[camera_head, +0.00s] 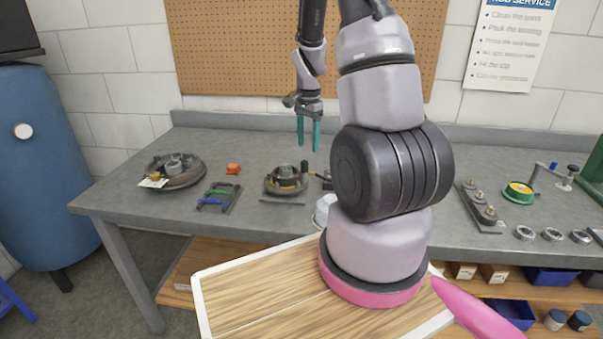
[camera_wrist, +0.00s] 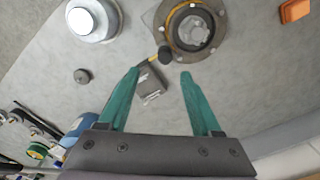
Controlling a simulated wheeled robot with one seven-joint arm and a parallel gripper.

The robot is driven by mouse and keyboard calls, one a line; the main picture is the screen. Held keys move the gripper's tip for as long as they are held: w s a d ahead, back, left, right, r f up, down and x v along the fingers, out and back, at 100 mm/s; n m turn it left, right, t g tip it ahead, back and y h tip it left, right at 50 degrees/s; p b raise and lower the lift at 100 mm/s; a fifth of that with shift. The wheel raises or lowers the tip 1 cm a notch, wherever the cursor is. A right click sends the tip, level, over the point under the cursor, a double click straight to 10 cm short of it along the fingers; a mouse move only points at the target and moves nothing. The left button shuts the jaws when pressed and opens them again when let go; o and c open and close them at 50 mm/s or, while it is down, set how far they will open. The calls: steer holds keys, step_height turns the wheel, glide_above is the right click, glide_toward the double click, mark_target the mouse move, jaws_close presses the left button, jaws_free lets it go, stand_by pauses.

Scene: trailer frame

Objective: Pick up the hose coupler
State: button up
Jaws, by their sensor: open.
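I cannot tell for certain which item is the hose coupler. A dark round hub with a rusty ring (camera_head: 286,180) sits on the grey workbench (camera_head: 130,196); it also shows at the top of the wrist view (camera_wrist: 191,28). A black knob (camera_wrist: 165,53) stands at the hub's edge. Next to it lies a small grey block (camera_wrist: 152,84), seen between the fingers. A small dark round cap (camera_wrist: 81,75) and a pale-topped cylinder (camera_wrist: 93,20) lie left of it. My gripper (camera_head: 309,148) has teal fingers (camera_wrist: 158,73), open and empty, pointing down above the bench's rear part.
A round dish with grey fittings (camera_head: 183,182), an orange block (camera_head: 233,169) and coloured clips (camera_head: 216,197) lie to the left. A plate with knobs (camera_head: 478,208) and a green reel (camera_head: 518,192) lie right. A pegboard wall (camera_head: 250,50) rises behind. My arm hides the bench's middle.

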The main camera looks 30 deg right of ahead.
mark_target(305, 161)
steer(key=f, duration=0.7)
steer(key=shift+w+a+f, duration=0.3)
steer(key=shift+a+f, duration=0.05)
steer(key=shift+c, duration=0.3)
jaws_close()
